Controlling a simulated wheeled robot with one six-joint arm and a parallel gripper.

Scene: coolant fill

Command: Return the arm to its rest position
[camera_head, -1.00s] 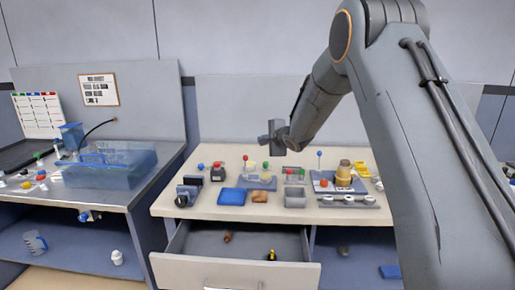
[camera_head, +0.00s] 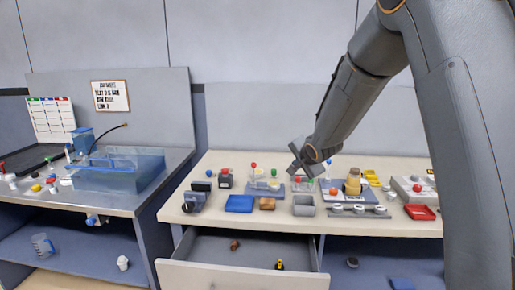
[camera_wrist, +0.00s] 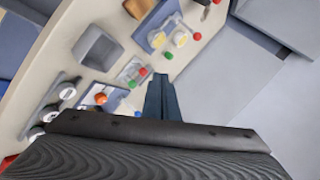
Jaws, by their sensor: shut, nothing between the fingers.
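My arm comes in from the upper right in the head view. The gripper is apart from the small items on the bench, which appear beyond the fingers.
An open drawer (camera_head: 245,275) juts out under the bench with small items inside. On the bench are a blue tray (camera_head: 239,204), a grey bin (camera_head: 304,206), a yellow stacked part (camera_head: 353,182) and a red tray (camera_head: 420,212). A clear tank (camera_head: 125,168) stands on the left counter.

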